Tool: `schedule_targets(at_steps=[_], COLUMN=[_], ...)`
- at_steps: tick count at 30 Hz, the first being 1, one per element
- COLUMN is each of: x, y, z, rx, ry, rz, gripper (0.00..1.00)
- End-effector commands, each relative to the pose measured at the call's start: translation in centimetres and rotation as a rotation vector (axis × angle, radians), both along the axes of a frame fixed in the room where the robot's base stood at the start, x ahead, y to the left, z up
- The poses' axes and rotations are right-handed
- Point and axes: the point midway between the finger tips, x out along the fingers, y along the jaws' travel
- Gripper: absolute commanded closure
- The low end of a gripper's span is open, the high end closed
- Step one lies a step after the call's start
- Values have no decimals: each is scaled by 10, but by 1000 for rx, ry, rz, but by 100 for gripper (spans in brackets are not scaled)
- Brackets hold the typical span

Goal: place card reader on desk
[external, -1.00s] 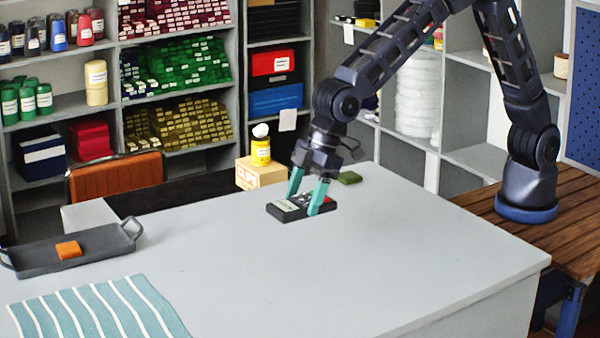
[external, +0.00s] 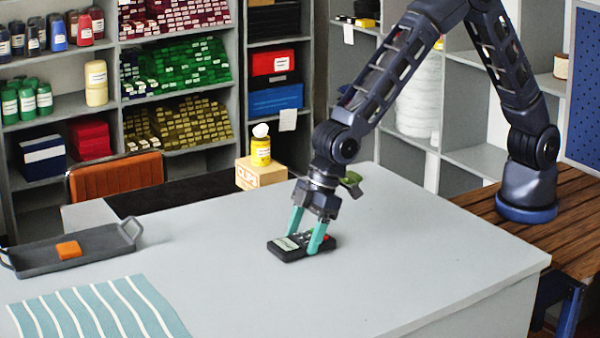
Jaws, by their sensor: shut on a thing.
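The card reader (external: 288,246) is a dark, flat device with a pale screen at its left end and a red spot at its right end. It is low over the grey desk (external: 240,290), near its middle; I cannot tell whether it touches the surface. My gripper (external: 304,245) points down with its teal fingers shut on the card reader. The fingers hide part of its top.
A grey tray (external: 100,250) with an orange block (external: 69,250) and a striped teal cloth (external: 100,315) lie at the left. A cardboard box (external: 262,174) with a yellow container (external: 261,151) stands at the back. The right front is clear.

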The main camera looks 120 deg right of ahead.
Motion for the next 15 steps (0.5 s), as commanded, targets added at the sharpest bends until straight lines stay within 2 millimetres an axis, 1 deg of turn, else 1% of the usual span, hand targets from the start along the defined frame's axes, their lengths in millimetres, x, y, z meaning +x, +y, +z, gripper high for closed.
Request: schedule_targets(at_steps=[5, 6, 8, 9, 15], x=[0, 0, 0, 0, 0], y=[0, 0, 0, 0, 0], z=[-3, -3, -3, -3, -3], rx=[0, 0, 0, 0, 0], ry=[0, 0, 0, 0, 0], rz=[0, 0, 0, 0, 0], gripper=[65, 25, 13, 11, 11])
